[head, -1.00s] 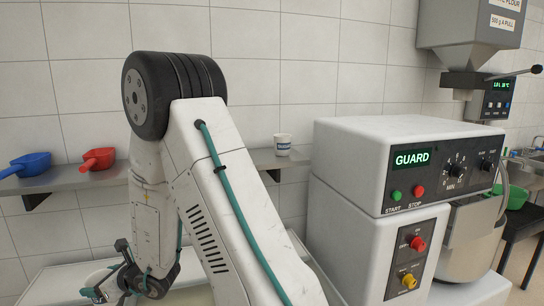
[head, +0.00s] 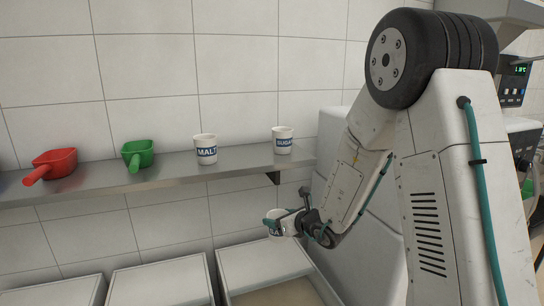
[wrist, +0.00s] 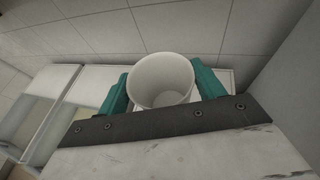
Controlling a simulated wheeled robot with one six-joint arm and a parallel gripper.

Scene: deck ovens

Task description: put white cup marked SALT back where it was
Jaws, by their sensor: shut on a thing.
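My gripper (head: 287,222) is shut on a white cup (head: 270,230). In the head view the cup hangs below shelf height, in front of the white bins; its dark label is partly covered by the gripper, so the full word cannot be read. In the wrist view the cup (wrist: 162,78) is between the two teal fingers (wrist: 117,95), its open rim towards the camera and the inside looking empty. On the steel shelf (head: 100,181) stand a white cup marked MALT (head: 205,143) and, to its right, a white cup marked SUGAR (head: 283,134), with bare shelf between them.
A red scoop (head: 55,163) and a green scoop (head: 138,153) lie on the shelf left of the cups. White bins (head: 160,285) stand below the shelf. A large white machine body (head: 336,150) stands right of the shelf end, close behind my arm.

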